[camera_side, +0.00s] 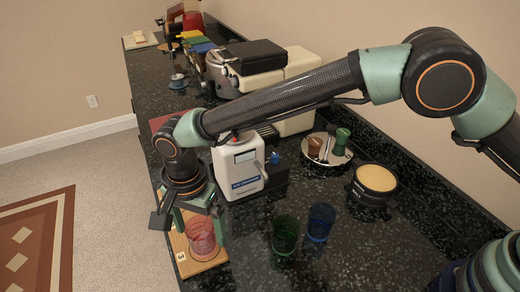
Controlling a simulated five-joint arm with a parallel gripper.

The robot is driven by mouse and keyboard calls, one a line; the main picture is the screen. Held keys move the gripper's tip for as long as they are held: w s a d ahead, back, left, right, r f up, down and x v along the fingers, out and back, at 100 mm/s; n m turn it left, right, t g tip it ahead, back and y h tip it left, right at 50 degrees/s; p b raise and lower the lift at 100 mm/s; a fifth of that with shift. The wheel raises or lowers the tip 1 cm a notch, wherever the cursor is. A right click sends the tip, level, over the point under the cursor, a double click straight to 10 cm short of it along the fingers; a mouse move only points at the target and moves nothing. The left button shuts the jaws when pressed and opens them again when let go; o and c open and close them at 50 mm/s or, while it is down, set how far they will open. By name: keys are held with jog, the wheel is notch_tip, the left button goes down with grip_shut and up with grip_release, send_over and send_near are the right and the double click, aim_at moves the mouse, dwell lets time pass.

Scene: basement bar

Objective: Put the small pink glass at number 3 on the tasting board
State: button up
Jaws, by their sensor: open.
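The small pink glass (201,236) stands upright on the wooden tasting board (184,262), towards the board's near end. A label with a 3 (181,256) shows on the board's left edge beside the glass. My gripper (192,222) is open and points down at the glass. The rest of the board, further back, is mostly hidden by my gripper and wrist.
A green glass (285,235) and a blue glass (320,222) stand right of the board. A white machine (238,170) stands close behind my gripper.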

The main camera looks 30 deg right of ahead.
notch_tip(320, 180, up, 12)
jog(key=w+d+r+n+t, duration=0.1)
jog(key=w+d+r, duration=0.15)
jog(key=d, duration=0.35)
jog(key=w+d+r+n, duration=0.1)
jog(key=d+r, duration=0.3)
jog(key=d, duration=0.1)
jog(key=d+r+n+t+y, duration=0.15)
jog(key=d+r, duration=0.25)
jog(key=d, duration=0.7)
jog(key=s+d+f+n+t, duration=0.1)
jog(key=s+d+n, duration=0.1)
jog(key=s+d, duration=0.3)
jog(key=s+d+f+n+t+h, duration=0.1)
jog(key=s+d, duration=0.4)
jog(key=d, duration=0.7)
jog(key=shift+s+d+f+n+t, duration=0.4)
jog(key=shift+f+n+t, duration=0.2)
jog(key=shift+n, duration=0.65)
jog(key=shift+h, duration=0.25)
